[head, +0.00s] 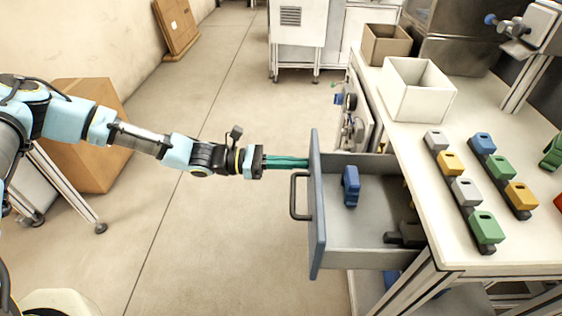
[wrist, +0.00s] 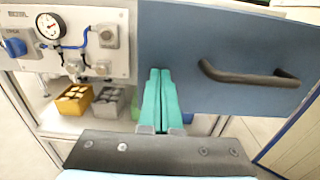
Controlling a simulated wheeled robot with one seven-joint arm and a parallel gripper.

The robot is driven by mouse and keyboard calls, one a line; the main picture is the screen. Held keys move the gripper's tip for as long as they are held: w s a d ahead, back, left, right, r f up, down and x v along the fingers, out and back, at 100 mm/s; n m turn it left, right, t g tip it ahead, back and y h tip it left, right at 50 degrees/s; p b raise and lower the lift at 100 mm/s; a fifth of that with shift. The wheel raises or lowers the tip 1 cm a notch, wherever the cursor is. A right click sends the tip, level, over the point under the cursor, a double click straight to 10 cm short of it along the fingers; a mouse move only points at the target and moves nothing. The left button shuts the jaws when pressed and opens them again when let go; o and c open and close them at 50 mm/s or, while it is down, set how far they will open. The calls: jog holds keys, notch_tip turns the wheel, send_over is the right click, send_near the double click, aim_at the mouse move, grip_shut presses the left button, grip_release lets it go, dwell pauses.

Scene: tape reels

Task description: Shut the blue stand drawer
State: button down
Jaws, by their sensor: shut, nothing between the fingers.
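The blue stand drawer (head: 316,228) is pulled out from under the white bench in the head view, its grey inside open to view. Its blue front panel (wrist: 215,35) fills the upper right of the wrist view, with a dark bar handle (wrist: 250,76) on it. The handle also shows in the head view (head: 293,196). My gripper (head: 306,163) has its green fingers shut and empty, pointing at the front panel beside the handle. In the wrist view the fingers (wrist: 160,75) overlap the panel's left part. I cannot tell whether the tips touch it.
A blue object (head: 351,186) and a dark object (head: 404,235) lie in the drawer. The bench top (head: 405,140) holds a white bin (head: 418,90), a brown box (head: 386,44) and rows of coloured blocks. A cardboard box (head: 95,150) stands behind my arm. The floor before the drawer is clear.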

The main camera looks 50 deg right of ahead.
aim_at(364, 164)
jog(key=x, duration=1.6)
jog(key=shift+f, duration=0.1)
jog(key=shift+s+d, duration=0.3)
jog(key=shift+s, duration=0.05)
jog(key=shift+r, duration=0.2)
jog(key=shift+w+a, duration=0.2)
jog(key=shift+w, duration=0.25)
jog(key=b+v, duration=0.3)
jog(key=v, duration=1)
jog(key=shift+w+a, duration=0.15)
jog(key=shift+a, duration=0.15)
jog(key=shift+f, duration=0.1)
